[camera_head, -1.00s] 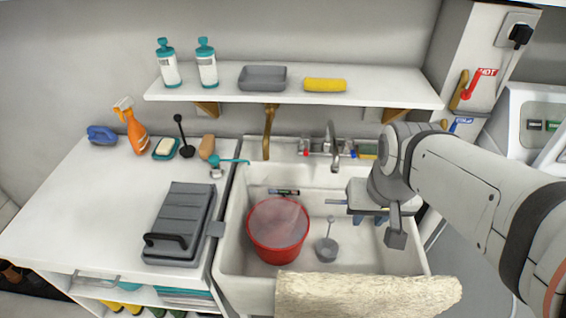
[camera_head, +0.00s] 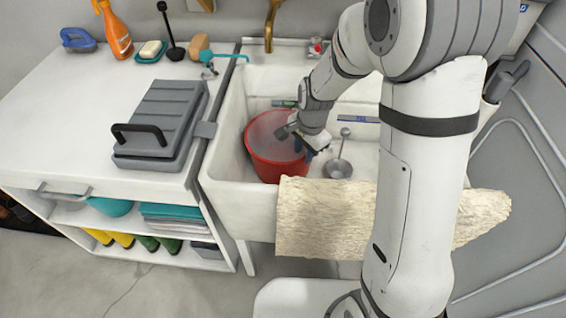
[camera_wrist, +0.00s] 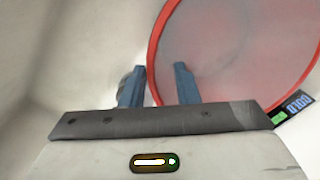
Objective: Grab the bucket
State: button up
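The red bucket (camera_head: 273,168) stands in the left part of the white sink (camera_head: 232,192), behind the beige towel draped over the front edge. Its round red rim (camera_wrist: 153,50) and greyish inside show in the wrist view. My gripper (camera_head: 300,143) is at the bucket's right side, near the rim. In the wrist view, my gripper (camera_wrist: 159,68) has two blue fingers apart, with the left finger outside the bucket and the right one over its inside. The rim passes between them in the picture. I cannot tell whether either finger touches it.
A grey ladle-like tool (camera_head: 339,168) lies right of the bucket in the sink. The beige towel (camera_head: 320,222) hangs over the front edge. A grey case (camera_head: 165,125) sits on the left counter. A gold faucet (camera_head: 270,25) is behind.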

aim_at(302, 166)
jog(key=f, duration=0.2)
jog(key=f+b, duration=0.1)
jog(key=f, duration=0.1)
jog(key=f+b, duration=0.1)
jog(key=f, duration=0.1)
jog(key=shift+w+f, duration=0.25)
jog(key=shift+w, duration=0.15)
jog(key=shift+r, duration=0.1)
grip_shut()
dwell(0.9)
